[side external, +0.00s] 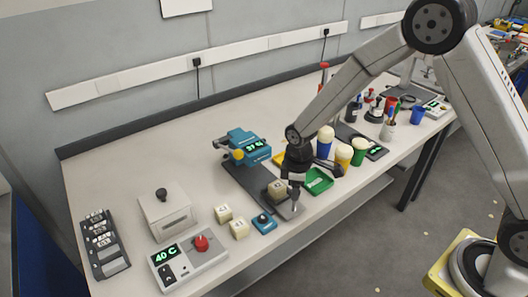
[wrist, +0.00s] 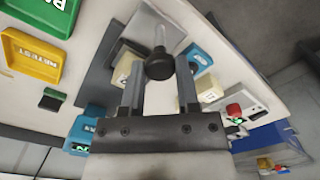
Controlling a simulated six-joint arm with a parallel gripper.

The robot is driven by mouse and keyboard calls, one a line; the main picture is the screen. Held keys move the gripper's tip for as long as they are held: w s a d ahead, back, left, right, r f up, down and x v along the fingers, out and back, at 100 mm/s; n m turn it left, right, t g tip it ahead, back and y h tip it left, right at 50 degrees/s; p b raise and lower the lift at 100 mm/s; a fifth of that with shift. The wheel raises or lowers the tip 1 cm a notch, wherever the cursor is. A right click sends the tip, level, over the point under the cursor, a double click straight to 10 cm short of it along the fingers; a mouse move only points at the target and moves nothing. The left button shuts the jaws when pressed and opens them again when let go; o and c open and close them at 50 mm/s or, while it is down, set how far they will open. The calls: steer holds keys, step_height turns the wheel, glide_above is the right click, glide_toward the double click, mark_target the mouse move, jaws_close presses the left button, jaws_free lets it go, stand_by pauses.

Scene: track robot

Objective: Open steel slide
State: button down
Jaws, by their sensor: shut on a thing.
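The steel slide (side external: 287,213) is a grey plate at the front end of a dark base (side external: 243,178) on the bench. In the wrist view the grey plate (wrist: 152,28) lies beyond the fingers, with a pale post and a black round knob (wrist: 159,66) standing toward the camera. My gripper (side external: 294,188) points down over the slide, and in the wrist view its fingers (wrist: 158,75) stand on both sides of the knob, shut on it. In the side view the knob is mostly hidden by the gripper. A cream block (side external: 278,190) sits beside the gripper on the base.
A teal device (side external: 247,147) with a green display stands at the base's back end. A green tray (side external: 318,181) is close on the right. Cream blocks (side external: 239,228), a blue button box (side external: 264,223) and a 40 C box (side external: 188,260) stand on the left.

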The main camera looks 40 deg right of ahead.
steer(key=shift+s, duration=0.6)
steer(key=shift+c, duration=1.6)
jaws_free()
steer(key=shift+s, duration=0.1)
steer(key=shift+r, duration=0.1)
steer(key=shift+r, duration=3.85)
steer(key=s+d+r+m+t, duration=0.1)
steer(key=s+d+m, duration=0.2)
steer(key=s, duration=0.3)
steer(key=s+d+r+m+t, duration=0.1)
steer(key=s+d+m, duration=0.2)
steer(key=s+m, duration=0.3)
steer(key=shift+s+r+t, duration=0.15)
steer(key=shift+s+t, duration=0.15)
steer(key=shift+s, duration=0.25)
